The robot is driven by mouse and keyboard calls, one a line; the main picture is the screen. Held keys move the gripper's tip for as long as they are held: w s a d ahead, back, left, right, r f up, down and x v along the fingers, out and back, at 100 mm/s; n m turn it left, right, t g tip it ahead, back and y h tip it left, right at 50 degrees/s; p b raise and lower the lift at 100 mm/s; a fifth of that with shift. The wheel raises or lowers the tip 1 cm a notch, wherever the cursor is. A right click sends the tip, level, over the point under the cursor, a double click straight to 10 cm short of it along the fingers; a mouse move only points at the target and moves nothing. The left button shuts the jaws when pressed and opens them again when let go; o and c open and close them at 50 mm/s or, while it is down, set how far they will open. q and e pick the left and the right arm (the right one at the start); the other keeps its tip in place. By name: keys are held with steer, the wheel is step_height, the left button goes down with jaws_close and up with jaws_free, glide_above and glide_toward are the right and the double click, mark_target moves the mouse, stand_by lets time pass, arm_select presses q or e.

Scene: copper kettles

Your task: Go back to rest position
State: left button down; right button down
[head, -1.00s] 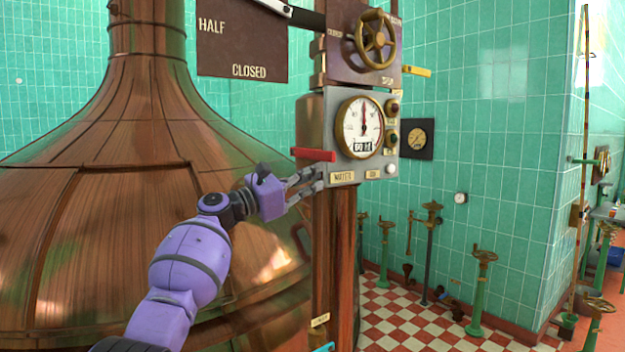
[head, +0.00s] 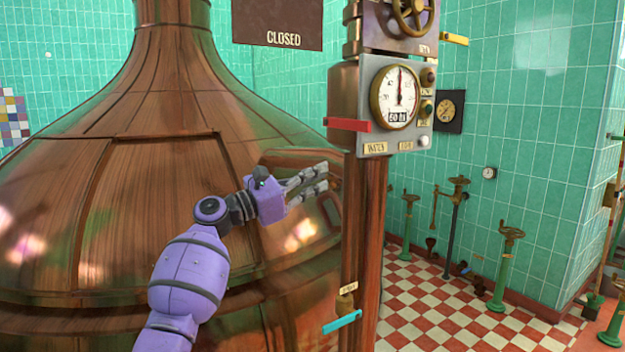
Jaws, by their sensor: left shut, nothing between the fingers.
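My left gripper (head: 323,179) is purple and grey, reaching in from the bottom of the head view. It is shut and empty, its fingers pointing right, in front of the copper kettle (head: 150,165) and just left of the copper post (head: 365,250). The control panel (head: 374,149) is above and to the right of the fingers, with a visible gap between them. The panel carries a round gauge (head: 397,97) and a red lever (head: 348,125) pointing left. My right gripper is not in view.
A brass handwheel (head: 414,14) is above the panel. A cyan handle (head: 342,322) and a yellow handle (head: 454,39) stick out from the post. Green valve stands (head: 503,270) stand on the checkered floor (head: 430,325) at right. A dark sign (head: 277,30) hangs at the top.

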arm_select(q)
steer(key=shift+s+a+f, duration=0.15)
steer(key=shift+s+a, duration=0.05)
steer(key=shift+a, duration=0.3)
steer(key=shift+d, duration=0.1)
